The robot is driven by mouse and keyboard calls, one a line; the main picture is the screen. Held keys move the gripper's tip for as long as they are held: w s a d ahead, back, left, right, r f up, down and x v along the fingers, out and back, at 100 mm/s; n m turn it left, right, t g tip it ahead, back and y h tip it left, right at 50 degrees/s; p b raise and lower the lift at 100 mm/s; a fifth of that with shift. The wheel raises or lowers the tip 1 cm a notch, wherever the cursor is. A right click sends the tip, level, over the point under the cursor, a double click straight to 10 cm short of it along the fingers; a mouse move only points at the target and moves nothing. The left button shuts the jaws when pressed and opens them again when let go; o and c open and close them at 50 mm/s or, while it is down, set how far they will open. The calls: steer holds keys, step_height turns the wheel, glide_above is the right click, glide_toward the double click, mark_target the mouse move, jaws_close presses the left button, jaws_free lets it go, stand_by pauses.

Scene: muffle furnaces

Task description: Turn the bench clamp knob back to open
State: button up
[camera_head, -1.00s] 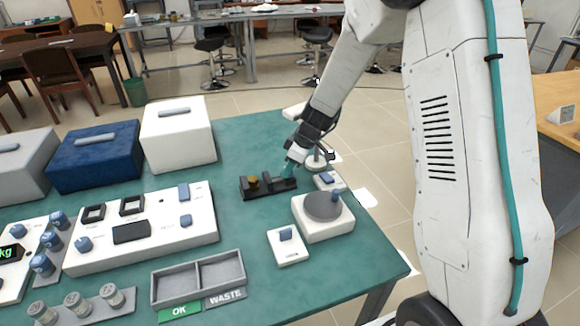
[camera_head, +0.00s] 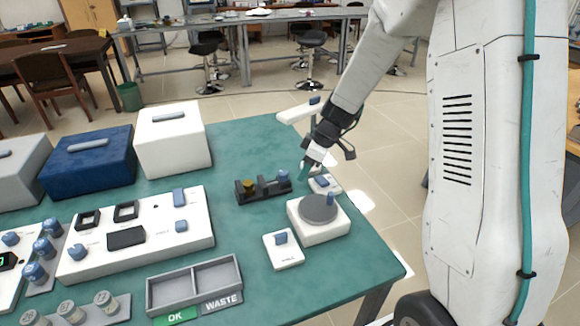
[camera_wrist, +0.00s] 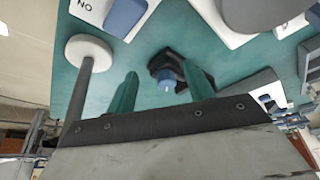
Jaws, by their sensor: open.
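The bench clamp (camera_head: 262,190) is a low black fixture on the green bench top, with a yellow piece in its left part and a small blue knob (camera_head: 284,175) at its right end. My gripper (camera_head: 304,172) is just right of the knob, low over the bench, with a small gap to it. In the wrist view, my gripper's two teal fingers (camera_wrist: 161,80) are spread open. The knob (camera_wrist: 166,84) shows between them, ahead of the tips, facing me, with the black clamp body behind it. Nothing is held.
A white unit with a grey disc (camera_head: 319,209) stands right of the clamp, near a small white switch box (camera_head: 323,184). Another white box (camera_head: 283,250) and a grey two-part tray (camera_head: 194,284) lie nearer.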

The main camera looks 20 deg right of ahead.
steer(key=s+d, duration=0.4)
steer(key=d, duration=0.1)
steer(key=shift+s+d, duration=0.1)
steer(key=shift+d, duration=0.15)
